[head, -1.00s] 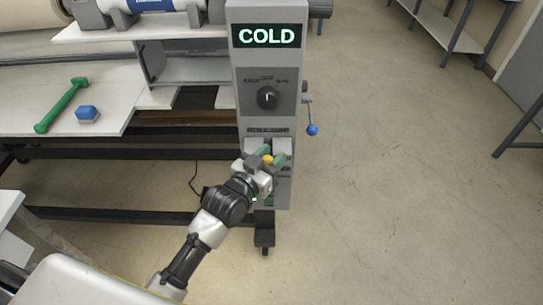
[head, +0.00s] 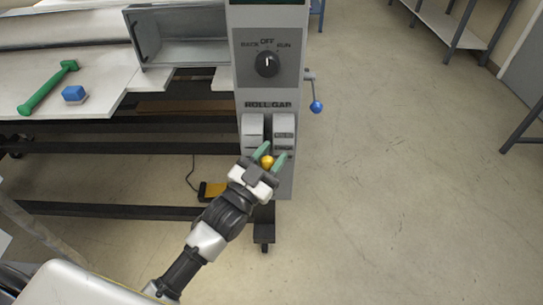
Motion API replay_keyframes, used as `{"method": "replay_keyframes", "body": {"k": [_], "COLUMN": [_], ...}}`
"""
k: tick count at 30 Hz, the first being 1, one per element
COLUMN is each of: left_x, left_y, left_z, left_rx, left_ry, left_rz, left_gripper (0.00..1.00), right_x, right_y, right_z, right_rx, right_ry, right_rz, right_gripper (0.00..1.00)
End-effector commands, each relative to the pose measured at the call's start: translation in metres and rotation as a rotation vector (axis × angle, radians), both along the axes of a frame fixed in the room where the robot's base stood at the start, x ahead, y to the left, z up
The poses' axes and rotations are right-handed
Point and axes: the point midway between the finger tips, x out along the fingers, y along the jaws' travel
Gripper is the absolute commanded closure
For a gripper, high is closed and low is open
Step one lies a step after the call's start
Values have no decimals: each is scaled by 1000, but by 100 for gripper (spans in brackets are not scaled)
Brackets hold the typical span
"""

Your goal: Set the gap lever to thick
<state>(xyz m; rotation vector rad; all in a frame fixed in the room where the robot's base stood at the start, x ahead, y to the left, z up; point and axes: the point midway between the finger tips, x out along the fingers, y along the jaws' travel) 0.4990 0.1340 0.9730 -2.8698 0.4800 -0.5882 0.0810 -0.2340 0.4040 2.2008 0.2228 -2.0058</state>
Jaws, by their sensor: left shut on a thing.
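The gap lever shows as a round yellow knob (head: 266,162) in front of the grey machine post, below the "ROLL GAP" label (head: 268,105). My left gripper (head: 272,153) is shut on this knob, with a green finger on either side of it. The lever's shaft is hidden behind the knob and gripper. A pale plate (head: 253,126) and a marked plate (head: 284,135) stand side by side above the knob; the small marks are too blurred to read. My right gripper is out of view.
A rotary dial (head: 267,64) marked OFF and RUN sits higher on the post. A crank with a blue ball (head: 316,107) sticks out on the right.

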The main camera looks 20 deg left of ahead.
Motion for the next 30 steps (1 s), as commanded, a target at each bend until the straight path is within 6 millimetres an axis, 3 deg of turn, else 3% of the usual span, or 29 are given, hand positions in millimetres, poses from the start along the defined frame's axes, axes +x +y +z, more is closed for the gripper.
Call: {"method": "replay_keyframes", "body": {"k": [4, 5, 9, 20, 30], "left_x": [-1, -1, 0, -5, -59], "left_y": [-1, -1, -1, 2, 23], "left_z": [-6, -6, -5, -5, -29], "left_rx": [-4, -4, -2, -1, 0], "left_ry": [21, 21, 18, 10, 15], "left_rz": [-5, -5, -3, -2, -2], "left_gripper": [100, 61, 40, 39, 39], "right_x": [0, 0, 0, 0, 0], "right_y": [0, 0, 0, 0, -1], "right_z": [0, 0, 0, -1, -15], "right_rx": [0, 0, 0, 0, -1], "right_ry": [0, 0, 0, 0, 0], "right_rz": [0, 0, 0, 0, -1], "right_gripper": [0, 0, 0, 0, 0]}}
